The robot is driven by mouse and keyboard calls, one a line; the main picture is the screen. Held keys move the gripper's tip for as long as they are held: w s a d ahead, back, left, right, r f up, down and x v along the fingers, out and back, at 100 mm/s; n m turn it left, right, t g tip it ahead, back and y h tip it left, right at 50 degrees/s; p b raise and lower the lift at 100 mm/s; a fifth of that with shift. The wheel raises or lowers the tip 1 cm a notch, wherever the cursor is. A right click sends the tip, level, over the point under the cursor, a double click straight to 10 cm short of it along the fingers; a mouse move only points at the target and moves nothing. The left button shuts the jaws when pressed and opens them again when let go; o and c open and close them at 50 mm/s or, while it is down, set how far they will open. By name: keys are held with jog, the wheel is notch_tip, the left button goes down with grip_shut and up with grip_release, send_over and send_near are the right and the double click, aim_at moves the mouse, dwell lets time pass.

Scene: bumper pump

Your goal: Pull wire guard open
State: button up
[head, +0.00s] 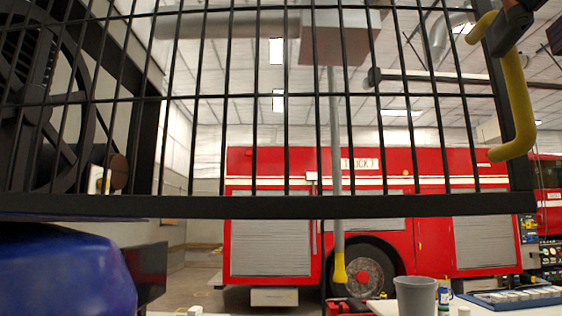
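The wire guard (270,206) is a black grid of bars with a thick lower rail. It spans the upper part of the head view, close to the camera. A curved yellow handle (518,105) is on its right end. My gripper (528,42) is partly in view at the top right corner, cut off by the frame edge. Its two dark fingertips show apart, with a gap between them. The left one overlaps the upper part of the handle; I cannot tell whether it touches. The guard's hinge side and top edge are not clear.
A dark wheel-like machine part (45,100) is behind the guard at left, above a blue rounded body (65,275). A red fire truck (380,235) stands farther back.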

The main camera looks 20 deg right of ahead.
jog(key=shift+v, duration=2)
